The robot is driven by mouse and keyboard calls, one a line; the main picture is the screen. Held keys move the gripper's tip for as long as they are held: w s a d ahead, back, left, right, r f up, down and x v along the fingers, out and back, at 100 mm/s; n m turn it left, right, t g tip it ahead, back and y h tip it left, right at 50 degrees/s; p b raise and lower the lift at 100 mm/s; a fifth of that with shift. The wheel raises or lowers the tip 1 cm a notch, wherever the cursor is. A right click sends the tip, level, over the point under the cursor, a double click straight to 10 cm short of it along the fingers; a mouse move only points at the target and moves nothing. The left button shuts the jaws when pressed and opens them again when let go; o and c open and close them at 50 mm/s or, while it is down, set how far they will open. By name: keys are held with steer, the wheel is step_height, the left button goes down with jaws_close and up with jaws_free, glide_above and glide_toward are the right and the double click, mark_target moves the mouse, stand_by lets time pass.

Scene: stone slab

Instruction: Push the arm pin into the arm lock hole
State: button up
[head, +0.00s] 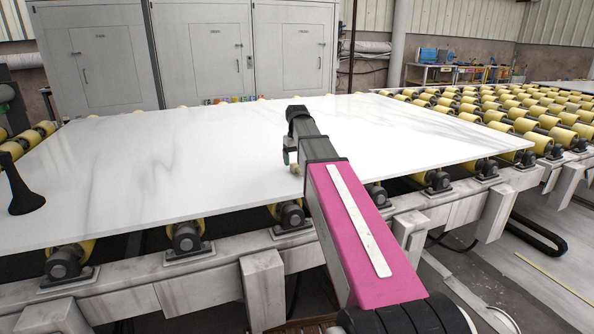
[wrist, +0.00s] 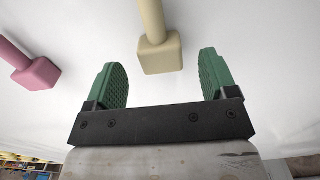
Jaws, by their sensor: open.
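My gripper (wrist: 164,82) is open in the wrist view, with its two green ribbed fingers wide apart. A cream rod with a square block end (wrist: 160,54) shows just beyond the fingertips, roughly in line with the gap. No contact with the fingers shows. A pink rod with a similar block end (wrist: 37,74) lies to the left, outside the fingers. I cannot tell which of these, if either, is the arm pin. No lock hole is visible. In the head view my arm hides most of the gripper; only a green finger (head: 288,152) shows, beside a small cream bit.
A large white stone slab (head: 120,170) lies on a conveyor with yellow rollers (head: 480,112). A black flared object (head: 22,190) is at the left edge. Grey cabinets (head: 205,50) stand behind. A bench with blue items (head: 440,70) is at the far right.

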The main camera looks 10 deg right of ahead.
steer(key=shift+f, duration=1.45)
steer(key=c, duration=1.1)
steer(key=shift+r, duration=0.15)
